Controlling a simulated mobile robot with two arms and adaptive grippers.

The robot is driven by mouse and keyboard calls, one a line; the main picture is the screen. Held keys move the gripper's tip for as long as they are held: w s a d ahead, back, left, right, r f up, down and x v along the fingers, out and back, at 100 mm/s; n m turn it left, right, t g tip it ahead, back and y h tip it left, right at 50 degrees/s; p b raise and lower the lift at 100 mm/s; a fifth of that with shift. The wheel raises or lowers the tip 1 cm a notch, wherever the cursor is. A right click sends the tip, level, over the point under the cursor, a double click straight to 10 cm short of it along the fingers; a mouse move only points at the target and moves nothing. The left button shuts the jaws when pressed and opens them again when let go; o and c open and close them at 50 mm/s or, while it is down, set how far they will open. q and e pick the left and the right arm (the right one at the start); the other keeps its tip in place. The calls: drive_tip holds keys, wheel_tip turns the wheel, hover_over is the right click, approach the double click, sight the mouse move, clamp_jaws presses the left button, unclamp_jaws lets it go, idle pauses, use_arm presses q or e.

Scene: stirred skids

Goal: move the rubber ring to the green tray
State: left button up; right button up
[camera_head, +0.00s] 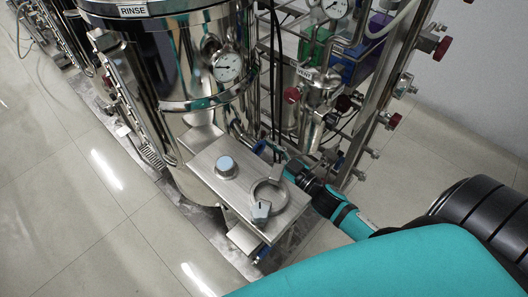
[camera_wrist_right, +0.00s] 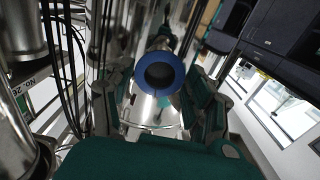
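A blue ring (camera_wrist_right: 160,74) with a dark open middle shows in the right wrist view, facing the camera at the end of a steel pipe-like part. It looks like the rubber ring. My right gripper (camera_wrist_right: 158,104) has its teal fingers apart, one on each side below the ring; I cannot tell if they touch it. In the head view my right gripper (camera_head: 294,168) is small and partly hidden, beside the steel shelf by the vessel. A green container (camera_head: 314,43), possibly the green tray, stands behind on the skid frame. My left gripper is not in view.
The steel shelf (camera_head: 205,160) carries a blue-grey capped part (camera_head: 226,167), a steel clamp ring (camera_head: 269,196) and a grey knob (camera_head: 261,211). The RINSE vessel (camera_head: 185,75), pipes and red-handled valves crowd the area. The floor at left is clear.

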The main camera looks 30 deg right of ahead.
drive_tip(key=c, duration=0.4)
drive_tip(key=shift+s, duration=0.15)
drive_tip(key=shift+s+d+p, duration=0.2)
drive_tip(key=shift+s+p, duration=0.1)
drive_tip(key=shift+s, duration=0.1)
idle(0.3)
drive_tip(key=shift+s+d, duration=0.15)
drive_tip(key=shift+s, duration=0.3)
drive_tip(key=shift+p+v, duration=0.95)
drive_tip(key=shift+v, duration=1.6)
